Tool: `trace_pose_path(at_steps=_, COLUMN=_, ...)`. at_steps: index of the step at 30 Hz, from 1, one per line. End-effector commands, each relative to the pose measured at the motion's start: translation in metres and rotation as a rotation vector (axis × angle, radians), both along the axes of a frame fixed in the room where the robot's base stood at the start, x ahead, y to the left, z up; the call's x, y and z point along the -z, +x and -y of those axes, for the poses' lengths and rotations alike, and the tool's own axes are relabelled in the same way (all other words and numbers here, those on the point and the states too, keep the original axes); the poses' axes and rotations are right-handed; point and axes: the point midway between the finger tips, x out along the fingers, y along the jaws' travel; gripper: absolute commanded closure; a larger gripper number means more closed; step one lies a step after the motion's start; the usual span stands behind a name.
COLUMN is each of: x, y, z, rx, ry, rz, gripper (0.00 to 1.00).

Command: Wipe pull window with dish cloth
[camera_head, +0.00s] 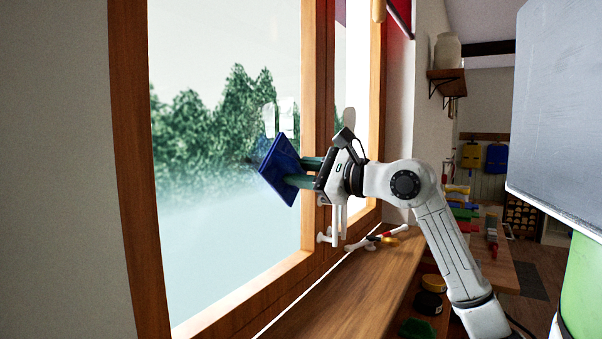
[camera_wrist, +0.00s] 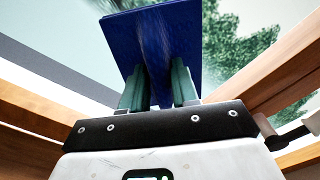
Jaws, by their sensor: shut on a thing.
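The dish cloth (camera_head: 282,170) is a flat dark blue square, tilted in front of the window pane. My gripper (camera_head: 302,174) is shut on it with green fingers. In the wrist view the cloth (camera_wrist: 158,45) stands upright between the fingertips (camera_wrist: 159,85). The pull window (camera_head: 225,215) has a wooden frame, and its glass looks whitish and hazy in the lower half, with trees behind. I cannot tell whether the cloth touches the glass. White window handles (camera_head: 326,237) show just below my gripper.
A wooden sill or counter (camera_head: 345,300) runs below the window, with tools (camera_head: 378,239) on it. A large grey panel (camera_head: 560,110) fills the upper right.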

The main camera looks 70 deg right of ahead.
Motion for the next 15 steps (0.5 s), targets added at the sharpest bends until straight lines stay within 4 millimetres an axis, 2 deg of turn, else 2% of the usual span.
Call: trace_pose_path(at_steps=15, x=0.0001, y=0.0072, z=0.0018, rx=0.0, ry=0.0, rz=0.0, gripper=1.0)
